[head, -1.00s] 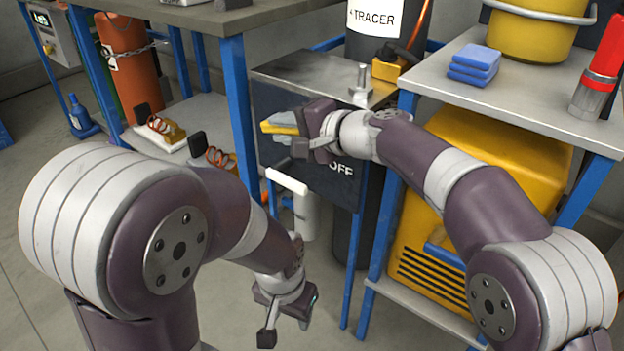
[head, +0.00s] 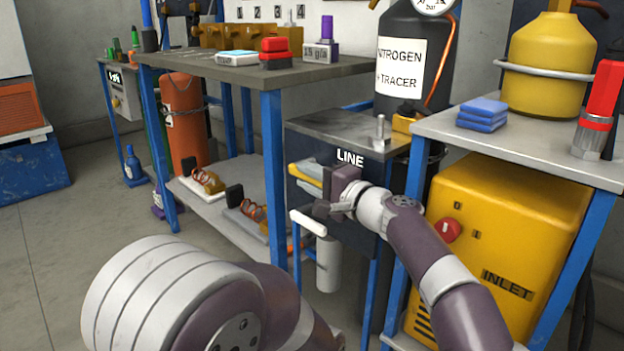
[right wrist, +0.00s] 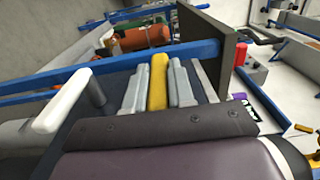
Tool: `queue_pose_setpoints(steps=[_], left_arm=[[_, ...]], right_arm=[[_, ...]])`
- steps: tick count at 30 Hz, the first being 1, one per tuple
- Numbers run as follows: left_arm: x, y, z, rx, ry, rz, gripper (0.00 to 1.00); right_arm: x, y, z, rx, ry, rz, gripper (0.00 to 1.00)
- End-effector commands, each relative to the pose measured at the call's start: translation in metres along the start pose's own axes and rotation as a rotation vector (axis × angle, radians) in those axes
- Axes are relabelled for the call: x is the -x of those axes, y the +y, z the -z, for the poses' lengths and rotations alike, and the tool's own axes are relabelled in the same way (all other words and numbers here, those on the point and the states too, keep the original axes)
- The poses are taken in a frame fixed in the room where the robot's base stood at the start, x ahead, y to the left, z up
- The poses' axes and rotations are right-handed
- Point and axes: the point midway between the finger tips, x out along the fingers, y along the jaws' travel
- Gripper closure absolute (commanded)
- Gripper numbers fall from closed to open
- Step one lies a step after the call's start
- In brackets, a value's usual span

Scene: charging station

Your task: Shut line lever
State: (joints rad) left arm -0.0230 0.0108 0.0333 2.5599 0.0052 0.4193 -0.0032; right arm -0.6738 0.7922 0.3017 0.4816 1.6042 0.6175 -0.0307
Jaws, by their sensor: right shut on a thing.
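The yellow line lever (head: 302,177) sticks out from the front of a dark panel box (head: 300,145) marked LINE. My right gripper (head: 312,178) is shut on the lever. In the right wrist view the yellow lever (right wrist: 158,80) lies between the two grey fingers of the right gripper (right wrist: 157,88). In the head view the lever points to the left, about level. Its pivot is hidden behind my gripper. My left arm shows at the bottom of the head view, but its gripper is out of the picture.
A white handle (head: 308,222) stands out just below the lever; it also shows in the right wrist view (right wrist: 62,103). A yellow machine (head: 510,230) with a red knob (head: 447,230) is to the right. A workbench (head: 235,73) stands to the left. Open floor lies at left.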

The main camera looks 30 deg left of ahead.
Motion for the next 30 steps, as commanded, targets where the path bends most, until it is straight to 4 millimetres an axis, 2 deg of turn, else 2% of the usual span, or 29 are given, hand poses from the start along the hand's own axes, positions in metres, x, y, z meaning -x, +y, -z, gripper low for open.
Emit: queue_pose_setpoints(steps=[3,4,6,15,19,23,30], left_arm=[[0.0,0.0,0.0,0.0,0.0,0.0,0.51],[0.0,0.0,0.0,0.0,0.0,0.0,0.51],[0.0,0.0,0.0,0.0,0.0,0.0,0.51],[-0.001,0.0,0.0,0.0,0.0,0.0,0.51],[-0.005,0.0,-0.001,0.0,0.0,0.0,0.51],[-0.013,0.0,-0.002,0.0,0.0,0.0,0.51],[-0.013,0.0,-0.002,0.0,0.0,0.0,0.51]], right_arm=[[0.0,0.002,0.0,-0.002,-0.001,-0.001,1.0],[0.0,0.002,0.0,-0.002,-0.001,-0.001,0.73],[0.0,0.002,0.0,-0.002,-0.001,-0.002,0.51],[0.001,0.001,0.0,-0.001,0.0,-0.001,0.51],[0.008,0.001,0.001,-0.002,0.001,-0.001,0.51],[0.026,0.002,0.0,-0.001,0.001,0.001,0.51],[0.071,-0.001,0.0,-0.001,0.002,0.0,0.51]])
